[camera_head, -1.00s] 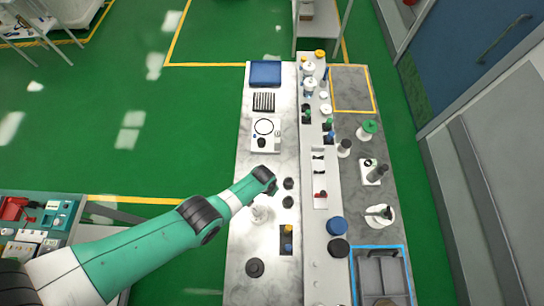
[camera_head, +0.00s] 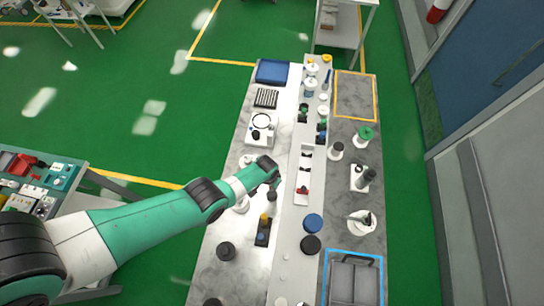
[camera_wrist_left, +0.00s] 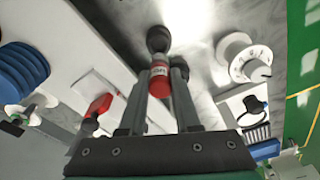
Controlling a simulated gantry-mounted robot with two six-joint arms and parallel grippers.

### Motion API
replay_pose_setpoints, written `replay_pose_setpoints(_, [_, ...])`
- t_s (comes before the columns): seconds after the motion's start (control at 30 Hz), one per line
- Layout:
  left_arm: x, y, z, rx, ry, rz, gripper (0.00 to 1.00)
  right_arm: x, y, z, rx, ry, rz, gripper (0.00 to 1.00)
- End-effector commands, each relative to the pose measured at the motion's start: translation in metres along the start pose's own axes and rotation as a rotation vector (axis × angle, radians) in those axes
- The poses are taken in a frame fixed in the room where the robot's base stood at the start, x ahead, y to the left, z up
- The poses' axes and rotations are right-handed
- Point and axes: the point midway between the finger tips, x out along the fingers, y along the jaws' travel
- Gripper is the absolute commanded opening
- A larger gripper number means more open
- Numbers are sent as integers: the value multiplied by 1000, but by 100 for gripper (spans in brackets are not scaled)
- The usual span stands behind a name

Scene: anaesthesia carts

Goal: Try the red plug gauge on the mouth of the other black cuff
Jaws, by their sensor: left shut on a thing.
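My left gripper (camera_wrist_left: 160,76) is shut on a red plug gauge (camera_wrist_left: 160,82) with a white band, held between its two fingers. A black cuff (camera_wrist_left: 157,39) shows just beyond the gauge's far end in the left wrist view; I cannot tell whether they touch. In the head view my left gripper (camera_head: 270,168) is over the white marble worktop, and a small black cuff (camera_head: 271,197) shows just below it. The gauge is hidden there by the gripper. My right gripper is not in view.
A white tray (camera_head: 306,165) to the right holds black pieces and another red piece (camera_wrist_left: 98,108). A blue ribbed part (camera_wrist_left: 20,72) is at the left of the wrist view. A round white dial (camera_wrist_left: 245,60) stands right of the cuff. A raised shelf (camera_head: 290,245) runs along the worktop.

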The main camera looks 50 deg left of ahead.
Motion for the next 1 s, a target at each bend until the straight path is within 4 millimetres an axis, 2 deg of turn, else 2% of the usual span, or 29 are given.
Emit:
replay_pose_setpoints(0.6, [50,0,6,0,0,0,0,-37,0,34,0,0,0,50])
replay_pose_setpoints(1.0, [55,0,7,0,0,0,0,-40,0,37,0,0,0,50])
